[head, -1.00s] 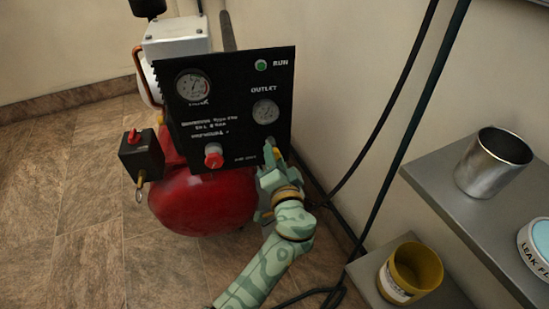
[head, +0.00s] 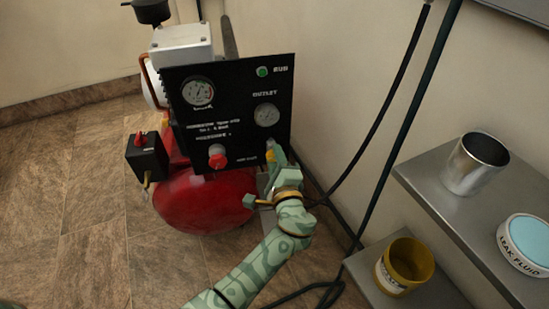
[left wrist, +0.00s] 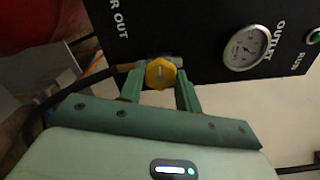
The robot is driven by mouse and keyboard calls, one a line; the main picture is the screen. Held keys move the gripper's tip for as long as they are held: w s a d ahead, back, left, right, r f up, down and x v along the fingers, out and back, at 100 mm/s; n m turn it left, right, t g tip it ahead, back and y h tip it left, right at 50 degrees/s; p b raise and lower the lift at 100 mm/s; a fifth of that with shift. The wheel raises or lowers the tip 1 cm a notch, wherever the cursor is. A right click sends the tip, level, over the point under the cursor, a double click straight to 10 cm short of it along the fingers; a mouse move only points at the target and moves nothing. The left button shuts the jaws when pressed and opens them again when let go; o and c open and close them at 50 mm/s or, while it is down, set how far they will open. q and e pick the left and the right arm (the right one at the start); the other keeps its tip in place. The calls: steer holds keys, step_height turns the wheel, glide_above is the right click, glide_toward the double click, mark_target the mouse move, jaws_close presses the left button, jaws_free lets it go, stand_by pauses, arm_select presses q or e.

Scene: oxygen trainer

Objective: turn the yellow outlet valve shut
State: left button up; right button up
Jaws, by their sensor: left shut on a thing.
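The yellow outlet valve (left wrist: 161,73) is a small round knob at the edge of the black panel (left wrist: 200,25). In the head view the valve (head: 270,155) shows at the panel's lower right corner, partly covered by my gripper. My left gripper (left wrist: 160,95) has one finger on each side of the knob and is shut on it. In the head view the left gripper (head: 276,165) reaches up to the panel from below. The outlet gauge (head: 266,115) sits above the valve. My right gripper is not clearly in view.
The red tank (head: 205,205) stands below the panel, with a red knob (head: 217,157) on the panel's front. Dark hoses (head: 385,130) hang at the right. Grey shelves (head: 430,180) hold a metal cup (head: 474,165), a yellow tin (head: 405,265) and a leak fluid tub (head: 525,243).

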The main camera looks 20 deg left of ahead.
arm_select(q)
steer(key=shift+s+f+m+p, duration=0.15)
steer(key=shift+m+p, duration=1.15)
steer(key=shift+m, duration=3)
steer(key=shift+f+m+p, duration=0.15)
steer(key=shift+m+p, duration=1.15)
steer(key=shift+m, duration=3)
arm_select(e)
steer(key=s+f+g, duration=0.1)
steer(key=s+f, duration=0.4)
steer(key=s, duration=0.2)
steer(key=s+f+m+g+y, duration=0.1)
steer(key=s+f, duration=0.4)
steer(key=s, duration=0.3)
steer(key=shift+d+g, duration=0.3)
steer(key=shift+d, duration=0.05)
steer(key=shift+s, duration=0.15)
arm_select(q)
steer(key=o, duration=0.9)
steer(key=shift+c, duration=0.2)
steer(key=shift+o, duration=0.5)
steer(key=shift+r, duration=0.1)
steer(key=shift+a, duration=0.1)
arm_select(e)
steer(key=shift+d, duration=0.15)
